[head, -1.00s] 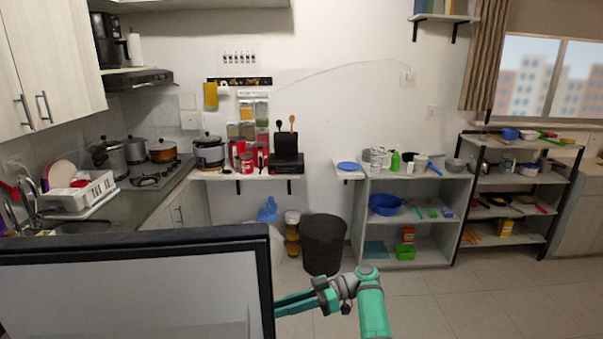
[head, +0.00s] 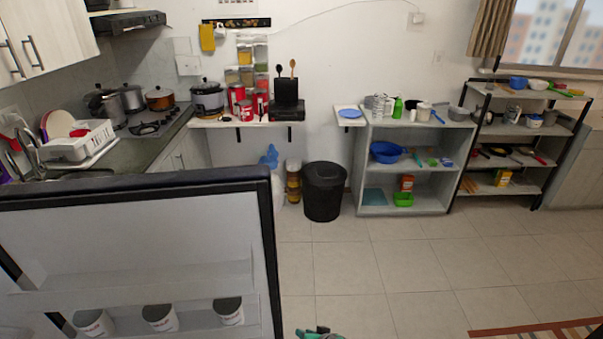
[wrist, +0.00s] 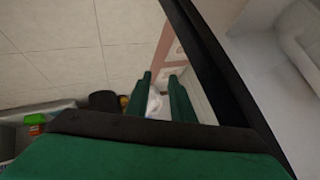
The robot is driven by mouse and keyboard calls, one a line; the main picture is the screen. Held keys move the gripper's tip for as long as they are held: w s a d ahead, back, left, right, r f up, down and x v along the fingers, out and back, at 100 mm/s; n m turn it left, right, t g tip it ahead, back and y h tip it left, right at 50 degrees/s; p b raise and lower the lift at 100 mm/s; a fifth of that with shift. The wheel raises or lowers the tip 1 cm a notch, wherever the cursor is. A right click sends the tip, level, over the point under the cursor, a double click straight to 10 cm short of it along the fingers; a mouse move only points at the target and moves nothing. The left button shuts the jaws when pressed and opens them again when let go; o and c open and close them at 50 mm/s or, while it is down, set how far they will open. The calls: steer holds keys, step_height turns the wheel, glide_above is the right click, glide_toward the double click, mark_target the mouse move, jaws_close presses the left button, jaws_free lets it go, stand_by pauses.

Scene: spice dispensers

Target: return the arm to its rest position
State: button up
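My gripper (wrist: 160,80) shows in the wrist view with its two green fingers apart and nothing held between them. The floor and part of the room lie beyond the fingertips. In the head view only a small green part of my arm (head: 318,334) shows at the bottom edge, and the rest of the arm is out of frame. The spice dispensers (head: 246,76) hang on the back wall above the small counter, far from my arm.
An open fridge-like door (head: 130,235) with several cans on its shelf fills the lower left. A black bin (head: 323,192) stands by the back wall. Shelf units (head: 416,205) stand to its right. The tiled floor (head: 400,265) in the middle is clear.

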steer(key=s+a+f+m+t+h, duration=0.1)
steer(key=s+a+f, duration=0.1)
steer(key=s, duration=0.4)
steer(key=s+a+f+m+t+h, duration=0.1)
steer(key=s+a, duration=0.1)
steer(key=s, duration=0.4)
steer(key=s+r+t+h, duration=0.2)
steer(key=s+r, duration=0.2)
steer(key=s, duration=1)
steer(key=s+d+r+t, duration=0.1)
steer(key=s+r+t, duration=0.1)
steer(key=s+r, duration=0.6)
steer(key=s+d+r+n+t+h, duration=0.1)
steer(key=s+d+r+t, duration=0.1)
steer(key=s+r, duration=0.7)
step_height(320, 180, up, 9)
steer(key=shift+f+n, duration=0.1)
steer(key=shift+n, duration=0.2)
steer(key=shift+s+a, duration=0.15)
steer(key=shift+s, duration=0.05)
